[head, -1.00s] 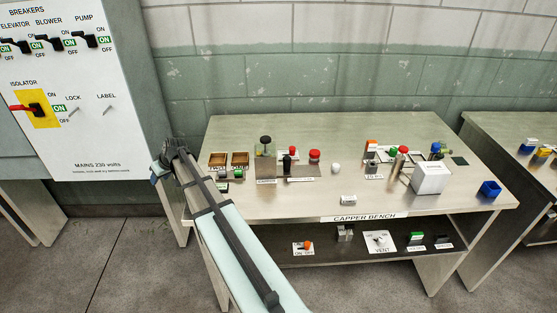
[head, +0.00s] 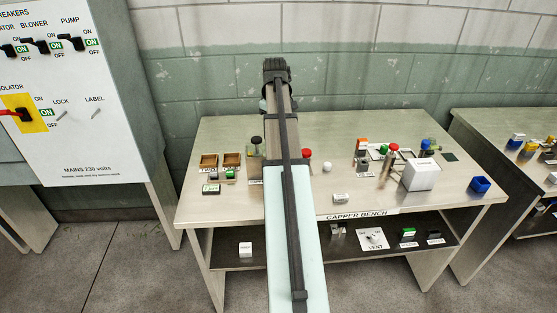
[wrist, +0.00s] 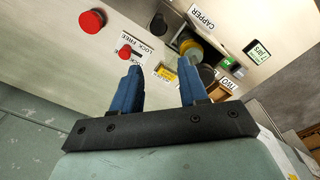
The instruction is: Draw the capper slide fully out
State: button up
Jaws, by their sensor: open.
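The capper stands at the bench's left half. In the head view its black-topped body (head: 257,146) shows beside my arm, which hides much of the area. In the wrist view I see the CAPPER label (wrist: 203,19), a yellow round part (wrist: 190,46) and a dark upright piece (wrist: 158,26). A small red knob (wrist: 125,52) sits by a LOCK/FREE plate. I cannot tell which part is the slide. My gripper (wrist: 160,67) is open, its blue fingers apart and apparently empty, over a yellow label (wrist: 165,73). In the head view the fingers cannot be made out.
A large red button (wrist: 92,20) is beside the lock plate. Wooden trays (head: 209,161) stand left of the capper. A white box (head: 421,175) and blue bin (head: 480,184) are at right. A shelf (head: 395,256) runs below. The bench's front right is fairly clear.

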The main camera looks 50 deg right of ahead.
jog(key=f, duration=0.4)
jog(key=s+f, duration=0.1)
jog(key=f, duration=0.9)
jog(key=shift+s+d+f, duration=0.1)
jog(key=shift+s+d, duration=0.05)
jog(key=shift+s, duration=0.05)
grip_shut()
dwell(0.4)
